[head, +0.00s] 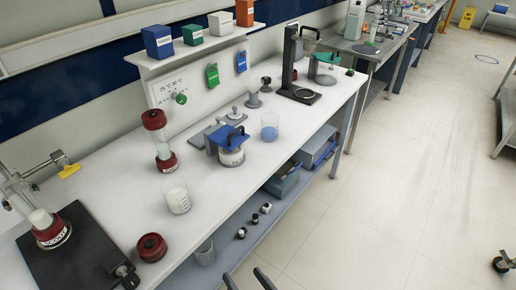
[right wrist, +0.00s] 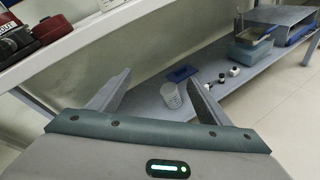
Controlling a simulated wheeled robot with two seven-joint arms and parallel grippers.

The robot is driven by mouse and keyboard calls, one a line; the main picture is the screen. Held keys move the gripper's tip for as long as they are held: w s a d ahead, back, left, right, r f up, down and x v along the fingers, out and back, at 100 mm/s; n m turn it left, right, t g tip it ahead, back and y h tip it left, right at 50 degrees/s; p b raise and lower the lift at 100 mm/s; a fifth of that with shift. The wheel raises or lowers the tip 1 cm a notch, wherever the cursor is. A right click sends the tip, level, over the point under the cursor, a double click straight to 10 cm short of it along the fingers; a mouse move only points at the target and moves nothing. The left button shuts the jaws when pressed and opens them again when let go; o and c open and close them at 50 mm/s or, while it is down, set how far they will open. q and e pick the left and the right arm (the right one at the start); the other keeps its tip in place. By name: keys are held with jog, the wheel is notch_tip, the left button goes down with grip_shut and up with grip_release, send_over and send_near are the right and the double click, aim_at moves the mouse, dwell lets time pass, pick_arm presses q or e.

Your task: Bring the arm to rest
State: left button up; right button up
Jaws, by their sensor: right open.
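My right gripper (head: 247,277) shows at the bottom edge of the head view, in front of the bench. Its two dark fingers are apart with nothing between them. In the right wrist view the gripper (right wrist: 161,80) is open, and a clear beaker (right wrist: 171,96) on the bench's lower shelf (right wrist: 205,93) shows beyond the fingers, apart from them. My left gripper is in neither view.
The white bench top (head: 120,185) holds a red-capped glass column (head: 163,142), a beaker with white contents (head: 176,195), a red cap (head: 151,247) and a blue-topped jar (head: 231,150). Open floor (head: 385,200) lies to the right.

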jog(key=s+d+f+m+g+h, duration=0.25)
jog(key=d+f+m, duration=0.35)
jog(key=f, duration=0.4)
jog(key=s+d+f+m+g+h, duration=0.1)
jog(key=s+d+f+m, duration=0.3)
jog(key=f, duration=0.7)
jog(key=s+d+f+m+g+h, duration=0.2)
jog(key=d+f+m, duration=0.5)
jog(key=f, duration=0.3)
jog(key=s+d+f+m+g, duration=0.2)
jog(key=s+d+f+m, duration=0.2)
jog(key=s, duration=0.5)
jog(key=s+d+f+m+g+h, duration=0.1)
jog(key=s+d+f+m, duration=0.3)
jog(key=s, duration=0.6)
jog(key=s+d+f+m+g+h, duration=0.1)
jog(key=s+d+f+m+g, duration=0.2)
jog(key=s+f+m, duration=0.3)
jog(key=s+d+m, duration=0.1)
jog(key=s+m, duration=0.2)
jog(key=shift+s+f, duration=0.4)
jog(key=shift+h, duration=0.25)
